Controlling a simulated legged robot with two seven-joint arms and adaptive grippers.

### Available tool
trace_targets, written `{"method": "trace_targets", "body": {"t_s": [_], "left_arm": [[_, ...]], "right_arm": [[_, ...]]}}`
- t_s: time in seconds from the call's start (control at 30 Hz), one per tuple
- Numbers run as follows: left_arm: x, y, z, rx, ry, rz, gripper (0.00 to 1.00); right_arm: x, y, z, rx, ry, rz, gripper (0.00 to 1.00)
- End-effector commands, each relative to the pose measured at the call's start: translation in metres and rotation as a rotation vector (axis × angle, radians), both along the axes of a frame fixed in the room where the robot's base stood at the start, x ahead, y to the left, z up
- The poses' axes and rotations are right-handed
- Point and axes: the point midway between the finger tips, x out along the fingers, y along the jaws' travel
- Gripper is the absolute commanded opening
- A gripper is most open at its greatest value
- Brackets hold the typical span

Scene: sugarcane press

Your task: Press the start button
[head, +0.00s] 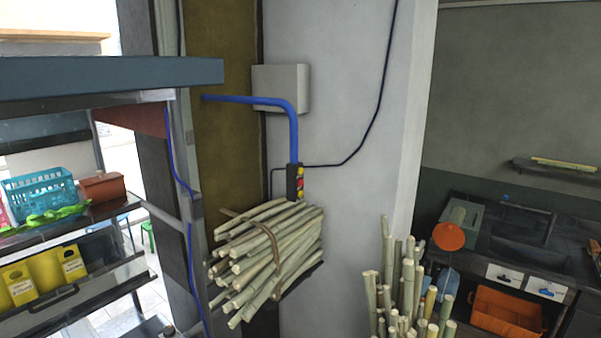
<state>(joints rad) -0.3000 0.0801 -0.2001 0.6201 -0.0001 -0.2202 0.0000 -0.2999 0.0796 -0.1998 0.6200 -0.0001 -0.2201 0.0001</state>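A small dark control box (294,182) hangs at the end of a blue pipe (292,125) in front of the pale wall. It carries small yellow and red buttons (300,183) on its right-hand face. They are too small to tell which one is the start button. Neither of my grippers shows in the head view.
A tied bundle of sugarcane (265,255) sits just below the control box. More cane stalks (410,290) stand upright at the lower middle. A metal shelf frame with a blue-grey top (110,75) fills the left. A counter with an orange crate (505,312) is at right.

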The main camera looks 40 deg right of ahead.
Motion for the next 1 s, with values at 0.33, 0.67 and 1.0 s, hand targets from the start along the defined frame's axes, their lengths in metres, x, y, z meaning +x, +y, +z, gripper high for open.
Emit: {"method": "trace_targets", "body": {"t_s": [0.33,0.67,1.0], "left_arm": [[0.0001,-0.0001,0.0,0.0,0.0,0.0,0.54],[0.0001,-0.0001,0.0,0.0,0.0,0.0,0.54],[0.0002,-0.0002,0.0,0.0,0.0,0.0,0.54]], "right_arm": [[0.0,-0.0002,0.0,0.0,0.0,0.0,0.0],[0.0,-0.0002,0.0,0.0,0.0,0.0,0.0],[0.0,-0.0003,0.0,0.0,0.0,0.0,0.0]]}}
